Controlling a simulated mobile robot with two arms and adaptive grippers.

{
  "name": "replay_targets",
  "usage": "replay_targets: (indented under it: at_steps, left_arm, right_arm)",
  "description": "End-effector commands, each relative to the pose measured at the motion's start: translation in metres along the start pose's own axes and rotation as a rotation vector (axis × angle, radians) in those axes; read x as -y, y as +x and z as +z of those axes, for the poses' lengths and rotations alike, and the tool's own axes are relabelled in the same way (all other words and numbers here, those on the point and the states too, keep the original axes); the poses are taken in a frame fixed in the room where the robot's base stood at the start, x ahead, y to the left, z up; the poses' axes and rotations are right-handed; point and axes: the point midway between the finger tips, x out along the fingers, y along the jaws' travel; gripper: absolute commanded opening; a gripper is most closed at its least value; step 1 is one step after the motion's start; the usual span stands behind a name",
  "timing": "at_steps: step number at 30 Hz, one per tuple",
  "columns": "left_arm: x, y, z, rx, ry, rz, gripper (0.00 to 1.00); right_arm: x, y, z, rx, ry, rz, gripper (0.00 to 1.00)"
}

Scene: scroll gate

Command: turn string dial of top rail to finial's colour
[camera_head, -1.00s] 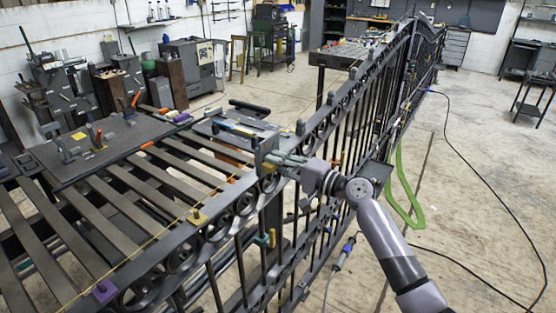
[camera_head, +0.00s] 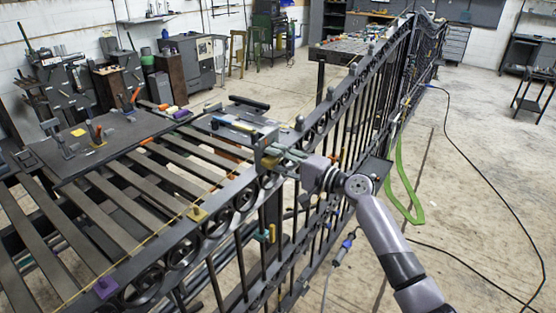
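The dark metal gate's top rail (camera_head: 235,188) runs diagonally from the lower left to the back right, with a row of scroll rings under it. Small grey finials, such as one finial (camera_head: 299,123), stand along it. A yellow string (camera_head: 152,238) stretches beside the rail with a purple block (camera_head: 106,287) and a yellow block (camera_head: 197,214) near it. My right gripper (camera_head: 272,157) is at the rail, by a grey block and a small yellow piece (camera_head: 268,162). Its fingertips are too small and hidden to read. I cannot pick out the dial clearly. My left gripper is out of view.
A slatted metal frame (camera_head: 110,215) and a dark tool board (camera_head: 110,140) fill the left. A green strap (camera_head: 404,190) and a dark cable (camera_head: 480,195) lie on the right. The concrete floor at right is mostly clear.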

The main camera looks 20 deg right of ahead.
Motion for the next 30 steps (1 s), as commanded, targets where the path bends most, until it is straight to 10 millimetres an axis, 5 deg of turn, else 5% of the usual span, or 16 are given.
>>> replay_targets:
  at_steps: [11, 24, 30]
  left_arm:
    - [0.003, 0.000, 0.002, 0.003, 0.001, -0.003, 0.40]
    - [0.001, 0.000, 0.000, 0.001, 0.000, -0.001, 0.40]
    - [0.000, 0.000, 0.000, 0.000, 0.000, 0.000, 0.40]
  right_arm:
    - [0.000, -0.009, -0.001, -0.001, -0.002, 0.000, 0.37]
    - [-0.001, -0.096, 0.001, 0.000, -0.001, 0.002, 0.37]
    - [-0.001, -0.117, 0.000, -0.001, -0.001, 0.001, 0.37]
